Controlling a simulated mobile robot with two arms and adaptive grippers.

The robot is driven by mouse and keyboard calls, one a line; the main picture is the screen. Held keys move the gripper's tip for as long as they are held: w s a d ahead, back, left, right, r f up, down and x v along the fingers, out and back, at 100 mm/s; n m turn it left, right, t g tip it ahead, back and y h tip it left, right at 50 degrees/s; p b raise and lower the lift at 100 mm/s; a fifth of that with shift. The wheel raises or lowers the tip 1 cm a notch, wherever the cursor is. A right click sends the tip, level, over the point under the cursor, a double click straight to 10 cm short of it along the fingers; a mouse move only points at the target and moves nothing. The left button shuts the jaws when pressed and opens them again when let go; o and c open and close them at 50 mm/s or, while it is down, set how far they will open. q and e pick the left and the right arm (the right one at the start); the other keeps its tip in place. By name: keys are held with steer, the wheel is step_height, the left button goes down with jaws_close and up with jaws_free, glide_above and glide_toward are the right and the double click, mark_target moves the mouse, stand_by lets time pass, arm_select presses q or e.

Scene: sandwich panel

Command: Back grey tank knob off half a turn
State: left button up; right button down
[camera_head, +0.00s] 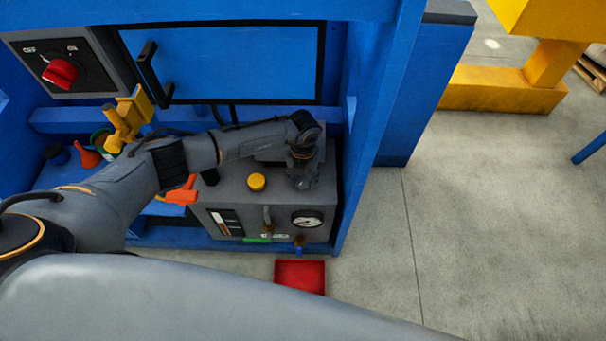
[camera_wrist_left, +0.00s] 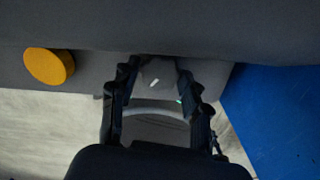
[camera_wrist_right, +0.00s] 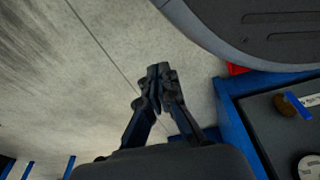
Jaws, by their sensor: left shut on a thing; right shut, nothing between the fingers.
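The grey tank (camera_head: 230,196) stands in the lower bay of the blue frame, with a round yellow cap (camera_head: 257,182) on its top. My left gripper (camera_head: 302,180) points down at the right part of the tank top. In the left wrist view its fingers are shut around a grey knob (camera_wrist_left: 158,73) with a small white mark. The yellow cap (camera_wrist_left: 49,66) is to the left of the fingers. The knob is hidden by the gripper in the head view. My right gripper (camera_wrist_right: 158,72) is shut and empty above the bare floor.
The tank front carries a round gauge (camera_head: 308,219) and a small tap. A red tray (camera_head: 300,276) is on the floor below. A red-orange tool (camera_head: 181,192), funnels and a yellow fitting (camera_head: 123,125) are at left.

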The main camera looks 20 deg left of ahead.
mark_target(303, 181)
arm_select(q)
steer(key=shift+n+p, duration=0.5)
steer(key=shift+n, duration=0.7)
arm_select(e)
steer(key=shift+s+d+f, duration=0.15)
steer(key=shift+s+f, duration=0.5)
steer(key=shift+s, duration=0.2)
steer(key=shift+s+d+f, duration=0.1)
steer(key=shift+s+f, duration=0.5)
steer(key=shift+s, duration=0.2)
arm_select(q)
steer(key=o, duration=1.1)
steer(key=shift+o, duration=0.2)
step_height(303, 181, up, 7)
steer(key=shift+r, duration=0.2)
